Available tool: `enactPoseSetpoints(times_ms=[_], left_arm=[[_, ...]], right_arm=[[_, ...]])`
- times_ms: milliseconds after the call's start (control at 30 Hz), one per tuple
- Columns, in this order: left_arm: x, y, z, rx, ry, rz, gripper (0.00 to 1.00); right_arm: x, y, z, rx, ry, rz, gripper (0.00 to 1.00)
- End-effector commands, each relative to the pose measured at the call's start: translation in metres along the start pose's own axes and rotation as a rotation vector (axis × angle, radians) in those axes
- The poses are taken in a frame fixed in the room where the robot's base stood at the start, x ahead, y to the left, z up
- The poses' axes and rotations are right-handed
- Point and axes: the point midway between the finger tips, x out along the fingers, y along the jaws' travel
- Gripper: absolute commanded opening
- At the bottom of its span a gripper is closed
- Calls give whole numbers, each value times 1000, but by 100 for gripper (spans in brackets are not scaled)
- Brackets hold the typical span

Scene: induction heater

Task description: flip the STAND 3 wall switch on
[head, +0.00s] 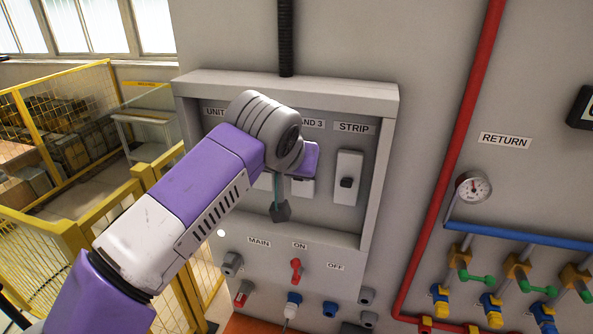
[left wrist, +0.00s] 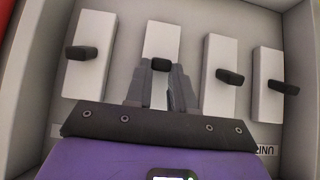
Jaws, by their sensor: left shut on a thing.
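The STAND 3 switch (head: 303,188) is on the wall panel, below a label partly covered by my left arm so that only "AND 3" reads. Its plate is mostly hidden in the head view. In the left wrist view it is the second white plate from the left, with a dark lever (left wrist: 160,64). My left gripper (left wrist: 163,72) has its grey fingers at that lever, one on each side, shut on it. In the head view the fingers are hidden behind my wrist. My right gripper is not in view.
The STRIP switch (head: 347,178) is just right, with a dark lever. Other switches sit toward the UNIT label, partly covered by my arm. The panel's frame (head: 385,150) stands out around them. A red knob (head: 296,268) and sockets are below; a red pipe (head: 455,150) runs at right.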

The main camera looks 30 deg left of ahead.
Motion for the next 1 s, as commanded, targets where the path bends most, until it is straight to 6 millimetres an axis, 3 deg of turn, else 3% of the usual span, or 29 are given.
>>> enactPoseSetpoints(times_ms=[767,800,933,1000], left_arm=[[0,0,-4,0,-89,-1,0],[0,0,-4,0,-89,-1,28],[0,0,-4,0,-89,-1,48],[0,0,-4,0,-88,-1,49]], right_arm=[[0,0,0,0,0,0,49],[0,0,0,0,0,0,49],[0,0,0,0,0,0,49],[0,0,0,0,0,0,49]])
